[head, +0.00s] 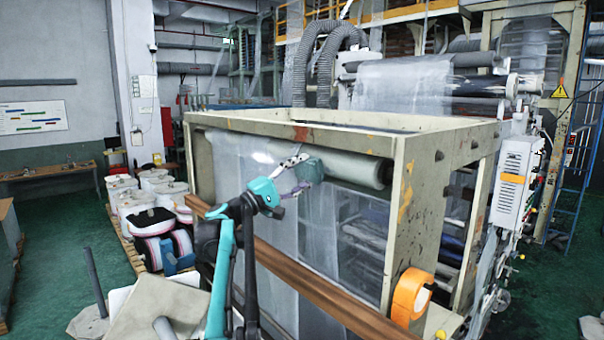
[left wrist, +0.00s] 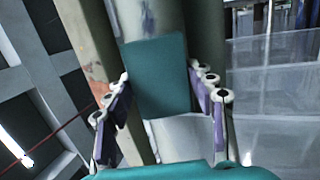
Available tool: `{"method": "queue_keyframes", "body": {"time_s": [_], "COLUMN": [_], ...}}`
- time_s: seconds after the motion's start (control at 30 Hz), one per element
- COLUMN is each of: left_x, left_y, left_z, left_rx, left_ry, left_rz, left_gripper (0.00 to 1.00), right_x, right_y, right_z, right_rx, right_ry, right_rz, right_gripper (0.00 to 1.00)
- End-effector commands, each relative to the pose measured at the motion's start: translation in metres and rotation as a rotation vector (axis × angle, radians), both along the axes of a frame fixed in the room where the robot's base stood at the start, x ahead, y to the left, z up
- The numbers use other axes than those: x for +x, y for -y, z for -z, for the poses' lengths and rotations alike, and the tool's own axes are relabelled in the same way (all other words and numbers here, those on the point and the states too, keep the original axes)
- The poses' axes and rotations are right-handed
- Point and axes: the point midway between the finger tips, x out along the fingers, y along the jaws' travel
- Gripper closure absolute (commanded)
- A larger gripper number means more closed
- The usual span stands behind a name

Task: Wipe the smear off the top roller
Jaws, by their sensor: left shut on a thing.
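The top roller (head: 352,168) is a pale grey cylinder across the upper part of the machine frame, with film hanging from it. It also shows at the top of the left wrist view (left wrist: 172,22). A dark bluish smear (left wrist: 148,18) marks it there, just beyond the cloth. My left gripper (head: 300,171) is shut on a dark green cloth (head: 311,169), held in front of the roller's left part. In the left wrist view the cloth (left wrist: 158,75) lies between the two fingers. I cannot tell whether it touches the roller. My right gripper is out of view.
The machine's beige frame (head: 425,190) surrounds the roller, with an upright post at its right. A brown rail (head: 310,280) crosses below, in front of the film. An orange roll (head: 408,296) sits at the lower right. Several white drums (head: 130,200) stand at the left.

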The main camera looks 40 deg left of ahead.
Motion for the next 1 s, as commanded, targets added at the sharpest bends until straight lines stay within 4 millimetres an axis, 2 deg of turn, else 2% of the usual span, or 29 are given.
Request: {"method": "queue_keyframes", "body": {"time_s": [0.2, 0.47, 0.73, 1.0], "left_x": [0.001, 0.0, -0.003, -0.005], "left_y": [0.021, 0.031, 0.054, 0.064], "left_z": [0.0, -0.001, 0.0, 0.0], "left_rx": [0.0, 0.0, -0.001, 0.0], "left_ry": [0.0, 0.001, 0.001, 0.001], "left_rz": [0.002, 0.003, 0.004, 0.003], "left_gripper": [0.68, 0.68, 0.68, 0.68], "right_x": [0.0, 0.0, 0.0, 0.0], "right_y": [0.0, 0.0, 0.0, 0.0], "right_z": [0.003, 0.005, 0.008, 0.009], "right_rx": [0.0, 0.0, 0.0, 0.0], "right_ry": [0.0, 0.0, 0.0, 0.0], "right_rz": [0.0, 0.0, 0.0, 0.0], "right_gripper": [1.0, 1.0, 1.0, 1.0]}}
